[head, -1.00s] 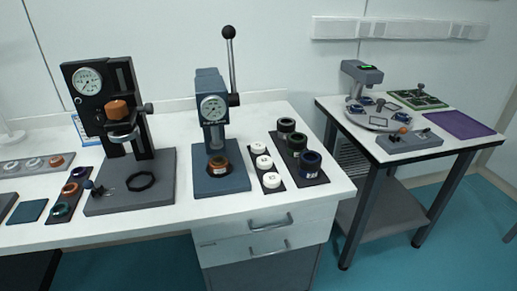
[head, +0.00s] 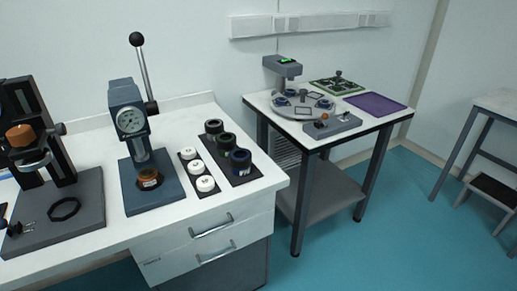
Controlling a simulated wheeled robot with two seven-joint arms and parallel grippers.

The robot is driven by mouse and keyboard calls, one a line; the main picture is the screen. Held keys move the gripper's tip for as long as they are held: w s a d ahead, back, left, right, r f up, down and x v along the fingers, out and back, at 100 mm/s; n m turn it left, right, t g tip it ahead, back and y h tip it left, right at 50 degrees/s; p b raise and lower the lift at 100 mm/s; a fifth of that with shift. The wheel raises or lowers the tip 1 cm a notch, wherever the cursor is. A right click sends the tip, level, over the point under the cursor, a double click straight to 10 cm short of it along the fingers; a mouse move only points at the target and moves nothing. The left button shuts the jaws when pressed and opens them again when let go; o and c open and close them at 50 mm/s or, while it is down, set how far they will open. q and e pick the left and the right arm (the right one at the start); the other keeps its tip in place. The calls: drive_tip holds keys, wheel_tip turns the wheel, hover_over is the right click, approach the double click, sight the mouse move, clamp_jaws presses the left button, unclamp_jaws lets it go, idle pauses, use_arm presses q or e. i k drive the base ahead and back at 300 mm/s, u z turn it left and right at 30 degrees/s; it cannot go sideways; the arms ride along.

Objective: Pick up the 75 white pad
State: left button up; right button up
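Three white pads stand in a row on a narrow dark strip (head: 207,193) on the white bench: a back pad (head: 188,153), a middle pad (head: 196,167) and a front pad (head: 205,184). They are small, round and apart from each other. Their markings are too small to read, so I cannot tell which one is the 75. Neither of my grippers is in the head view.
A blue lever press (head: 128,120) stands left of the pads, with an orange-brown ring on its base. A dark tray (head: 245,178) with dark rings lies to their right. A second table (head: 345,131) stands beyond a floor gap.

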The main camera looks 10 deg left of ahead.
sight(188, 153)
drive_tip(key=z, duration=1.15)
drive_tip(key=i, duration=1.65)
drive_tip(key=u, duration=3)
